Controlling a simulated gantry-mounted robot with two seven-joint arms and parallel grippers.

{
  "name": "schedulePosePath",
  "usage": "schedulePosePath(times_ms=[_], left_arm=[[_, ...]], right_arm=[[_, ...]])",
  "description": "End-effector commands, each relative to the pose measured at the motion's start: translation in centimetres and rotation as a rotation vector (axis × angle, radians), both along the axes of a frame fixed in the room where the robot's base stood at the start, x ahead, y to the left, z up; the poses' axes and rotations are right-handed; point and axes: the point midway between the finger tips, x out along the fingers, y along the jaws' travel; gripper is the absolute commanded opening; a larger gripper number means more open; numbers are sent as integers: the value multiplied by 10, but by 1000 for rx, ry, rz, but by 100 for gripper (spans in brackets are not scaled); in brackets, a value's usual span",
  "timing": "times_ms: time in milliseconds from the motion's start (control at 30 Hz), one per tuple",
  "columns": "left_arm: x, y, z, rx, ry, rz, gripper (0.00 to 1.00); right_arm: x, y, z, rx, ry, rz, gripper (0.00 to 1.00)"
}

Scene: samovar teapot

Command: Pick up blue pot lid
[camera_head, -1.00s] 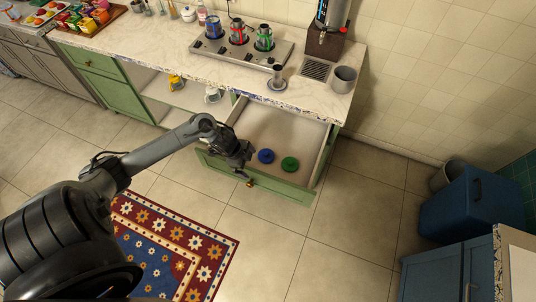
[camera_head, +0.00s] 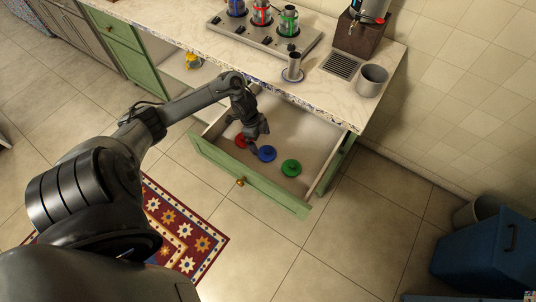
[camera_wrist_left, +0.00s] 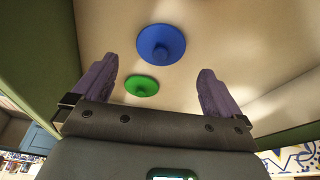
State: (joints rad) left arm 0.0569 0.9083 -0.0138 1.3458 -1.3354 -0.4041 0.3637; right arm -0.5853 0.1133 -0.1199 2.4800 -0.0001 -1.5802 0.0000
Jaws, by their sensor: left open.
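The blue pot lid (camera_head: 267,153) lies in the open drawer (camera_head: 222,165) between a red lid (camera_head: 241,140) and a green lid (camera_head: 291,168). My left gripper (camera_head: 257,143) is over the drawer, just above and left of the blue lid in the head view. In the left wrist view the blue lid (camera_wrist_left: 161,44) shows ahead of the two open fingers (camera_wrist_left: 155,85), apart from them. The green lid (camera_wrist_left: 142,86) shows there between the fingers. The left gripper is empty. My right gripper is not in view.
The drawer's green front and side walls stand around the lids. The counter (camera_head: 315,95) overhangs behind, with a burner plate holding several pots, a metal cup (camera_head: 294,66) and a grey mug (camera_head: 372,80). A yellow item sits on the shelf at left.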

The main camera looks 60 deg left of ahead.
Motion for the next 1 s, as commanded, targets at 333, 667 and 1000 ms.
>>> schedulePosePath(times_ms=[333, 667, 1000], left_arm=[[5, -6, -23, 0, -1, 1, 100], [12, -16, -59, -2, 0, 2, 100], [14, -18, -69, 1, -1, 0, 100]], right_arm=[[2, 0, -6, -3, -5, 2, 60], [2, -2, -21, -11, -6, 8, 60], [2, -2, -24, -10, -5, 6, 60]])
